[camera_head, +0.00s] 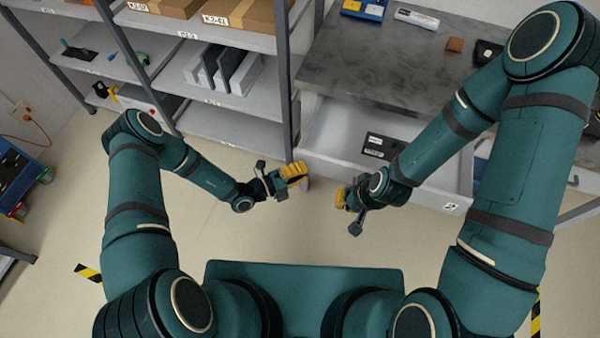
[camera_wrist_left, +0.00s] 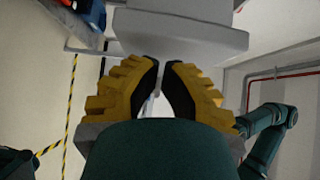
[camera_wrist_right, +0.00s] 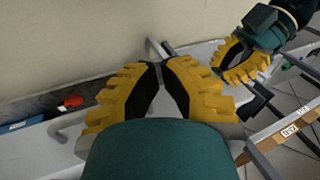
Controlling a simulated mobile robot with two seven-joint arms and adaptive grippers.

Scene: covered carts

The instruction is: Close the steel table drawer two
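The steel table (camera_head: 400,62) has a dark grey top and stands at the upper right in the head view. A pale drawer (camera_head: 330,125) below its top is pulled out, with a dark box (camera_head: 381,146) inside. Its front bears a small label (camera_head: 450,206) that I cannot read. My right gripper (camera_head: 343,197) is in front of the drawer; my right forearm hides part of it. My left gripper (camera_head: 300,172) is by the drawer's left front corner, beside a shelf post. The wrist views show the left fingertips (camera_wrist_left: 162,64) and right fingertips (camera_wrist_right: 158,65) nearly together, with nothing between them.
A grey shelf rack (camera_head: 235,105) with cardboard boxes (camera_head: 245,13) and grey upright items stands left of the table. A blue cart (camera_head: 20,175) is at the far left. Small items, including a blue tray (camera_head: 364,9), lie on the tabletop. The floor before the drawer is clear.

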